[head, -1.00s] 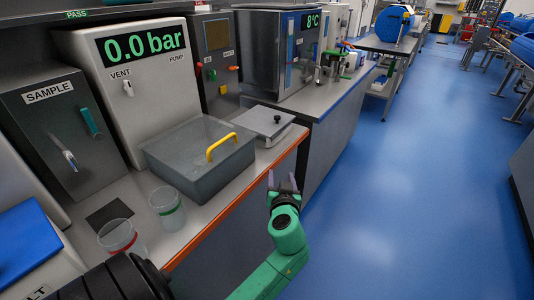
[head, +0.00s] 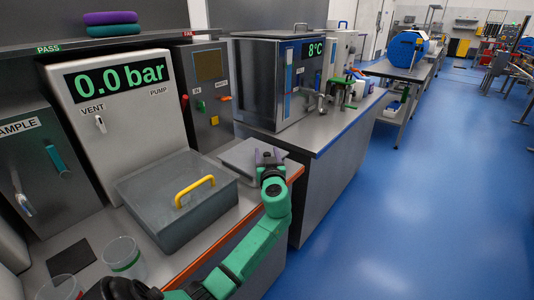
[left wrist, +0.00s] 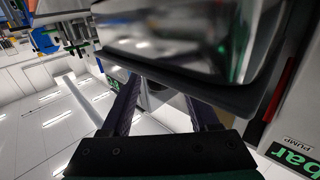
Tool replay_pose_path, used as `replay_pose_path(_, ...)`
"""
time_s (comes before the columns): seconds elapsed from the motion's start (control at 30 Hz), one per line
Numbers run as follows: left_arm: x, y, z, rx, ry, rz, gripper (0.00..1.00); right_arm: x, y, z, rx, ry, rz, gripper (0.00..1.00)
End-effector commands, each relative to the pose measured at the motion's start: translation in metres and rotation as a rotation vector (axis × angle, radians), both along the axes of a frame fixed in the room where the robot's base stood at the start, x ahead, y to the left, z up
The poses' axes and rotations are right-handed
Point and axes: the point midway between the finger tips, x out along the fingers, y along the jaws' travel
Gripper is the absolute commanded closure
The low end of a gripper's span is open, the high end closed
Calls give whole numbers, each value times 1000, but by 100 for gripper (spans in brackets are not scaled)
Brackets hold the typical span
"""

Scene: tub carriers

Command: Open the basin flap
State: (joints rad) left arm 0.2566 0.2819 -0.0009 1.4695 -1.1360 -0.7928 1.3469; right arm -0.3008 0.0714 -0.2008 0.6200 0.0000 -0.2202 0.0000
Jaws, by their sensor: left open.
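A grey basin (head: 160,228) stands on the bench, with a see-through grey flap (head: 150,185) lying shut on top. A yellow handle (head: 195,190) arches up from the flap. My left gripper (head: 268,156) is open and empty, to the right of the basin and apart from the handle. In the head view it overlaps a flat metal plate unit (head: 240,160); I cannot tell whether they touch. In the left wrist view, the dark fingers (left wrist: 162,108) are spread beneath a blurred shiny metal surface (left wrist: 180,45). My right gripper is not in view.
A white pump unit (head: 135,125) reading 0.0 bar stands behind the basin. Glass beakers (head: 122,258) stand at the front left. A steel 8°C unit (head: 272,85) is at the back. The bench's orange edge (head: 222,222) runs below my arm; blue floor is open at right.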

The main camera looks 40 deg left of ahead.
Motion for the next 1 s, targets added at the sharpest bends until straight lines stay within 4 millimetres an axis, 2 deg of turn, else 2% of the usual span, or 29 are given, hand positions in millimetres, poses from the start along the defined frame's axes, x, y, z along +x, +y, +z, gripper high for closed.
replay_pose_path(0.13,0,0,0,0,0,-1,39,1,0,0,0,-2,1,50)
replay_pose_path(0.2,0,0,0,-1,1,-1,66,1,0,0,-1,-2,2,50)
replay_pose_path(0.3,0,-1,-1,0,1,-1,100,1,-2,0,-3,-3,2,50)
replay_pose_path(1.0,0,-1,-1,-1,2,-1,100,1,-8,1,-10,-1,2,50)
